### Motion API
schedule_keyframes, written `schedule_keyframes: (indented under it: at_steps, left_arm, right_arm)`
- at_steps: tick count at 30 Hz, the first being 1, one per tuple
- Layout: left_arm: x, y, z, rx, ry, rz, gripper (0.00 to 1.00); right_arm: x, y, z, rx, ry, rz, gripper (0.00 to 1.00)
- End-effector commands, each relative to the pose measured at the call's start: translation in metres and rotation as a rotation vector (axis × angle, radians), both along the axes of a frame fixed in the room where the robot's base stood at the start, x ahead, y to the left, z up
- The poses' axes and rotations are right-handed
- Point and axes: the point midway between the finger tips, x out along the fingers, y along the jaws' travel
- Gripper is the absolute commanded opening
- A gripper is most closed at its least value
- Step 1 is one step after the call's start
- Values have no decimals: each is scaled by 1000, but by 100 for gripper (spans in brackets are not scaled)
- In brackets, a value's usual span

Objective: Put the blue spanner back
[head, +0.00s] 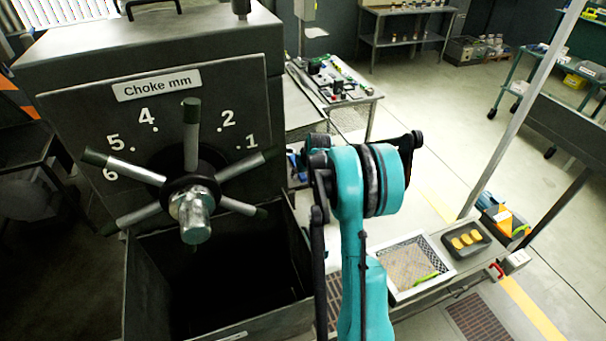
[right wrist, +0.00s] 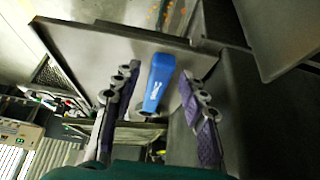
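The blue spanner (right wrist: 159,82) shows in the right wrist view, between the two fingers of my right gripper (right wrist: 160,76). Gaps show between it and the purple finger pads on both sides, so the gripper is open around or just short of it; I cannot tell its depth. In the head view my right gripper (head: 318,168) is beside the right side of the grey machine (head: 180,45), its fingers mostly hidden by my teal wrist. I cannot make out the spanner surely there. My left gripper is out of view.
The machine's front has a spoked choke wheel (head: 190,190) above an open dark bin (head: 215,270). A table with small parts (head: 335,85) stands behind. At right, a bench holds a mesh-bottomed tray (head: 405,262) and a dark tray (head: 465,240) with yellow pieces. Open floor lies at the right.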

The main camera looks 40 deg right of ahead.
Motion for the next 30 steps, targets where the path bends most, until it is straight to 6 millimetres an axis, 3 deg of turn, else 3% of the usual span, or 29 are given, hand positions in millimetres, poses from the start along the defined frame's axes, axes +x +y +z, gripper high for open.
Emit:
schedule_keyframes:
  at_steps: [7, 21, 30]
  left_arm:
    - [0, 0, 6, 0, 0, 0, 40]
    - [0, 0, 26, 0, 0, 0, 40]
    - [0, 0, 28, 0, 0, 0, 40]
  right_arm:
    - [-5, 1, 13, 0, 0, 0, 42]
    - [-50, 16, 95, 0, 0, 0, 42]
    - [-57, 18, 107, 0, 0, 0, 42]
